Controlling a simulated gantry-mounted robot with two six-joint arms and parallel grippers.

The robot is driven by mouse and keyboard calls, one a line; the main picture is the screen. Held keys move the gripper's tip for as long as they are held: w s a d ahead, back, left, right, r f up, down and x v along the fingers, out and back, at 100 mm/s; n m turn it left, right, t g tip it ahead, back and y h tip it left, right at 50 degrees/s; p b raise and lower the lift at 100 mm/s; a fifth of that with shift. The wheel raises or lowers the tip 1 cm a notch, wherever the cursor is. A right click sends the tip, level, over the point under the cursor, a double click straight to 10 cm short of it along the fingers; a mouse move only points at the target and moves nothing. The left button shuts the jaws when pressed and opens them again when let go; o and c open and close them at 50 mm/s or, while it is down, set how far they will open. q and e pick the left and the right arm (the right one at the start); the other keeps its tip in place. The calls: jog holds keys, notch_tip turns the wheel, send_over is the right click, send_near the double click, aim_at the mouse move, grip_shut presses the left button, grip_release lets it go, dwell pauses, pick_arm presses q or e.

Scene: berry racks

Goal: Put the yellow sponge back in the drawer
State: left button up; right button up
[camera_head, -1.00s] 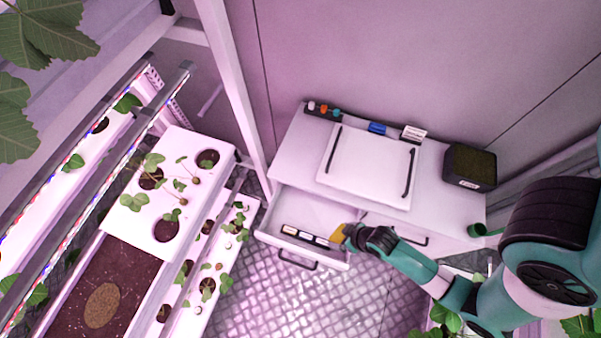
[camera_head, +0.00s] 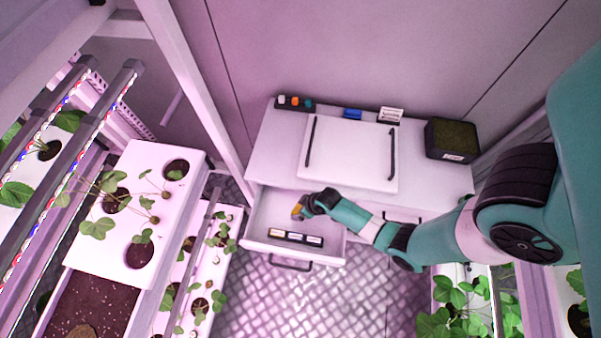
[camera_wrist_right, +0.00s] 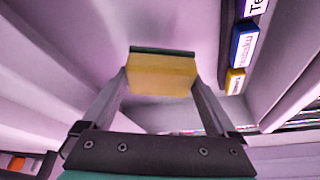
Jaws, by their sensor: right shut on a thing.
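The yellow sponge (camera_wrist_right: 162,74), with a dark green layer along its top edge, is held between the two fingers of my right gripper (camera_wrist_right: 160,85) in the right wrist view. In the head view, the sponge (camera_head: 297,211) shows as a small yellow patch at the tip of my right gripper (camera_head: 303,208). I cannot tell whether the sponge touches the drawer floor. My left gripper is not in view.
Labelled blocks (camera_head: 296,237) lie along the drawer's front; a blue one (camera_wrist_right: 242,45) shows in the right wrist view. On the cabinet top are a white panel with dark handles (camera_head: 349,155), a dark tray (camera_head: 451,139) and small items. Plant racks (camera_head: 130,215) stand at left.

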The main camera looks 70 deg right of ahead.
jog(key=f, duration=0.1)
jog(key=f+b, duration=0.1)
jog(key=f, duration=0.1)
jog(key=shift+w+d+f+b, duration=0.15)
jog(key=shift+w+f+b, duration=0.1)
jog(key=shift+b, duration=0.1)
jog(key=shift+f, duration=0.2)
jog(key=shift+r, duration=0.1)
jog(key=shift+f, duration=0.25)
jog(key=o, duration=0.9)
jog(key=shift+r, duration=0.1)
jog(key=shift+o, duration=0.2)
jog(key=p+v, duration=0.8)
jog(key=v, duration=0.4)
jog(key=shift+r, duration=0.2)
